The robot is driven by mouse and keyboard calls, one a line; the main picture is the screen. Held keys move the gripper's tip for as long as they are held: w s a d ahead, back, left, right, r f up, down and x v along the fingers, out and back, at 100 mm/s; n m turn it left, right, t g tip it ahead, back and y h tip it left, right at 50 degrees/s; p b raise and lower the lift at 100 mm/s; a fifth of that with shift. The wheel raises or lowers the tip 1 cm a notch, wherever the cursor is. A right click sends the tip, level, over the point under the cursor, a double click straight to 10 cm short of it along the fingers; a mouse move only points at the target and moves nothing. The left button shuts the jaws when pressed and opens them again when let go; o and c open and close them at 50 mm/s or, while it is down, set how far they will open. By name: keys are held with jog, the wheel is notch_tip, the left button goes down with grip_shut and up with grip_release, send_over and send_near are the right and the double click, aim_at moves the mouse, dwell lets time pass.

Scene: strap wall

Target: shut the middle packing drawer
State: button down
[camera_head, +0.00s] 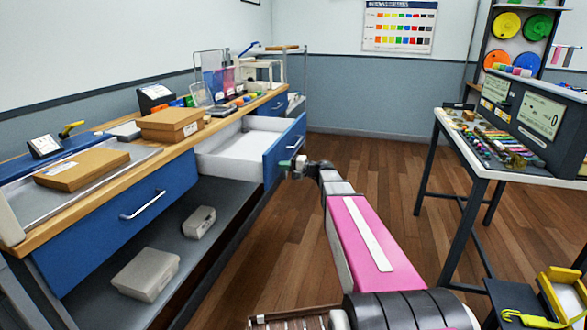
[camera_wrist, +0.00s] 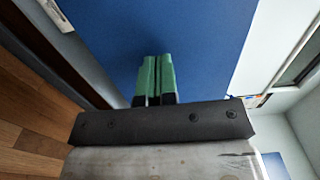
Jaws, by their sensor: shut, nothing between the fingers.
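The middle packing drawer stands pulled out from the bench, its white inside showing and empty. Its blue front (camera_head: 270,165) faces my arm, with a pale handle (camera_head: 296,143) on it. My gripper (camera_head: 285,164) is at the lower part of this front, fingers shut and empty. In the wrist view the green fingers of my gripper (camera_wrist: 153,60) are together and point at the blue front (camera_wrist: 205,45), which fills most of the view. I cannot tell whether the fingertips touch it.
The left blue drawer (camera_head: 120,225) is shut. Brown boxes (camera_head: 172,123) lie on the wooden bench top, and grey cases (camera_head: 146,273) on the shelf below. A white-topped table (camera_head: 455,150) stands at right. The wooden floor (camera_head: 365,150) between is clear.

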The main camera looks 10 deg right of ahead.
jog(key=shift+w+a, duration=0.25)
jog(key=shift+a, duration=0.25)
jog(key=x, duration=3.2)
jog(key=shift+f, duration=0.1)
jog(key=shift+w+a, duration=0.2)
jog(key=shift+a, duration=0.15)
jog(key=shift+w+a, duration=0.1)
